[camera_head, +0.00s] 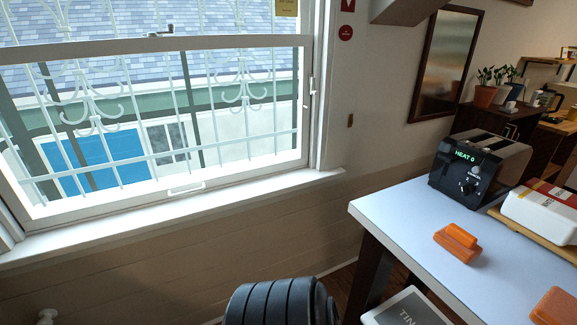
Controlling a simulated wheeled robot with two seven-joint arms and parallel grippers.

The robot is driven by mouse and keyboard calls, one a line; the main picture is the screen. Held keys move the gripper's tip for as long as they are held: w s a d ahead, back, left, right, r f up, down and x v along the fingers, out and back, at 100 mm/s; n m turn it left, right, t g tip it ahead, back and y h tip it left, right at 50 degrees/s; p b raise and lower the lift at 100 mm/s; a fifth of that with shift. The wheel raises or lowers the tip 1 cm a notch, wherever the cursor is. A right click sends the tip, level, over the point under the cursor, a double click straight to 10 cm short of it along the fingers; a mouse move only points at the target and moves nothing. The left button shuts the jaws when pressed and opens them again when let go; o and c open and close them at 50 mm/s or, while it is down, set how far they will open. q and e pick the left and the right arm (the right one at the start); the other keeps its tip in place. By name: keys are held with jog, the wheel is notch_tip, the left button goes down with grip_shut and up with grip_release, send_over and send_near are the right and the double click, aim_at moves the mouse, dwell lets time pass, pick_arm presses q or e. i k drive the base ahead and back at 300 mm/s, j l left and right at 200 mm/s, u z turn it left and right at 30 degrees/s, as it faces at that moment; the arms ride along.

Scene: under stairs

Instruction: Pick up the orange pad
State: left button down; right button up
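An orange pad (457,243) with a raised block on top lies on the pale blue-white table, near its left edge. A second orange item (553,308) lies nearer on the same table and is cut off by the bottom right of the view. I cannot tell which of the two is meant by the orange pad.
The table (405,215) carries a black toaster (478,168) at the back and a white and red box (545,207) on a wooden board at right. Bare tabletop surrounds the orange pad. A barred window (160,110) is at left.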

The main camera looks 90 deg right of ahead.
aim_at(460, 243)
jog(key=k+z, duration=0.1)
jog(key=z, duration=3.9)
jog(key=u, duration=4.6)
jog(key=z, duration=4.85)
